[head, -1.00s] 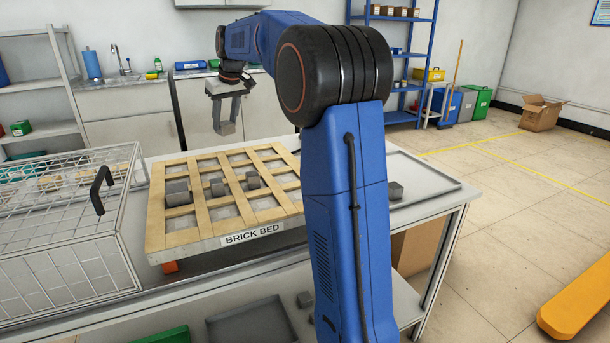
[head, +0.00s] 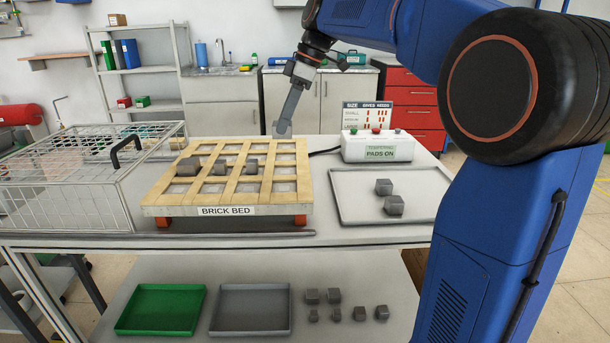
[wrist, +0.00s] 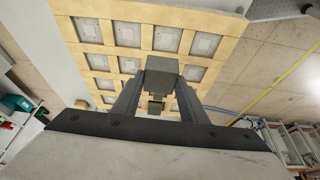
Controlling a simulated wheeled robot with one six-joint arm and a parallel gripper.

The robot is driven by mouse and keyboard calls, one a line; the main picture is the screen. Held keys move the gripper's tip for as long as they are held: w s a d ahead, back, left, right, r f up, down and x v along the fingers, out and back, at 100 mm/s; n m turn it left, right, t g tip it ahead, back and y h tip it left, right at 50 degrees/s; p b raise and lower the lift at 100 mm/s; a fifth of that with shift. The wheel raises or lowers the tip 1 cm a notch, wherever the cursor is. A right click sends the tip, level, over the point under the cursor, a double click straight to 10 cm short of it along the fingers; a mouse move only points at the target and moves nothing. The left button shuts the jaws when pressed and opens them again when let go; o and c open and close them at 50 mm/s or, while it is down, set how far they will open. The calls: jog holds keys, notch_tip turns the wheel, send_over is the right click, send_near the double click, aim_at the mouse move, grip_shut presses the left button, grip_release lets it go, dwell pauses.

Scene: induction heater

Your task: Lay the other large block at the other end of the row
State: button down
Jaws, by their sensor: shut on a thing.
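My gripper (head: 283,126) is shut on a large grey block (wrist: 163,72), which shows between the two fingers in the wrist view. In the head view the gripper hangs near the back right edge of the brick bed (head: 150,211), and finger and block are hard to tell apart there. The bed is a pale wooden lattice with grey pads. A row on it has a large block (head: 188,166) at the left, a smaller block (head: 220,167) in the middle and another block (head: 250,166) to the right. The lattice right of the row is bare.
A shallow tray (head: 347,212) to the right holds two grey blocks (head: 384,186). A control box (head: 368,150) reading "PADS ON" stands behind it. A wire cage (head: 75,190) stands close on the bed's left. More blocks and two trays lie on the lower shelf.

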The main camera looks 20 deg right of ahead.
jog(key=shift+s+f, duration=0.1)
jog(key=shift+s, duration=0.25)
jog(key=shift+f, duration=4.8)
jog(key=c, duration=1.1)
grip_release()
jog(key=shift+f, duration=0.15)
jog(key=v, duration=1.2)
jog(key=s+d+f+m+t+h, duration=0.1)
jog(key=s+f+m+h, duration=0.1)
jog(key=s+f+m, duration=0.5)
jog(key=s+d+f+m+t+h, duration=0.1)
jog(key=s+f+m, duration=0.6)
jog(key=s+f, duration=1.1)
jog(key=s+t+h, duration=0.1)
jog(key=s, duration=0.6)
jog(key=shift+d+f, duration=0.3)
